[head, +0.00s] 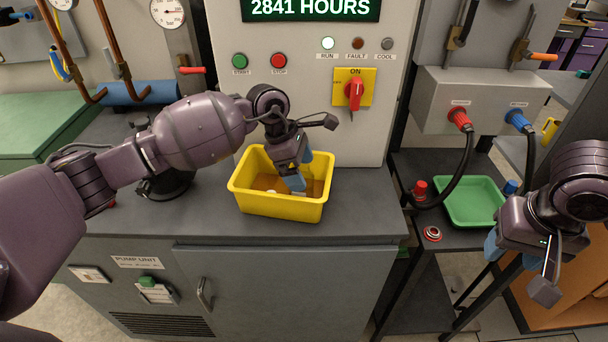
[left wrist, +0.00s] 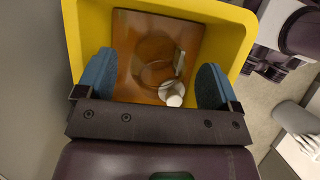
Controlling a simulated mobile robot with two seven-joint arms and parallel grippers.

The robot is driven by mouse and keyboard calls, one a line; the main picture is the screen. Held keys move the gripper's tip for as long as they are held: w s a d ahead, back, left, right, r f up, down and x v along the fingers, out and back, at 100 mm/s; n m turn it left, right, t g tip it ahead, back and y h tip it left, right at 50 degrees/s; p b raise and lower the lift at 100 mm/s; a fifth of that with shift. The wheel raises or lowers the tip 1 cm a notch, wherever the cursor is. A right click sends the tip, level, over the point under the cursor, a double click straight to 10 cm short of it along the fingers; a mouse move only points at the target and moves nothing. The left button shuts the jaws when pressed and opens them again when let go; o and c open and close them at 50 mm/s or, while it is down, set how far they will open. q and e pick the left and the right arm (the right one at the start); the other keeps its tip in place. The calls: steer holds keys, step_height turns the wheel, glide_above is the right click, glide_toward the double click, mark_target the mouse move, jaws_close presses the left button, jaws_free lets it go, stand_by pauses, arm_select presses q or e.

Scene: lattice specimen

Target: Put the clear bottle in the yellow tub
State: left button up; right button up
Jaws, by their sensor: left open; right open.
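The yellow tub (head: 270,206) stands on the dark grey top of the pump unit. My left gripper (head: 299,174) is open and points down into the tub. In the left wrist view, the clear bottle (left wrist: 155,74) is inside the tub, on its brown floor, with a white cap (left wrist: 175,97). It shows between the two spread blue fingers of my left gripper (left wrist: 156,80), and neither finger appears to touch it. In the head view the bottle is mostly hidden by the fingers and the tub wall. My right gripper (head: 510,252) is open and empty at the right.
A green tray (head: 470,200) sits on the side table, with a red-topped object (head: 420,189) and a ringed button (head: 432,233) near it. Black hoses hang from a grey connector box (head: 485,98). A panel with a red switch (head: 355,92) rises behind the tub.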

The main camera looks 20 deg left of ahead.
arm_select(q)
steer(key=v, duration=0.9)
steer(key=shift+r, duration=0.35)
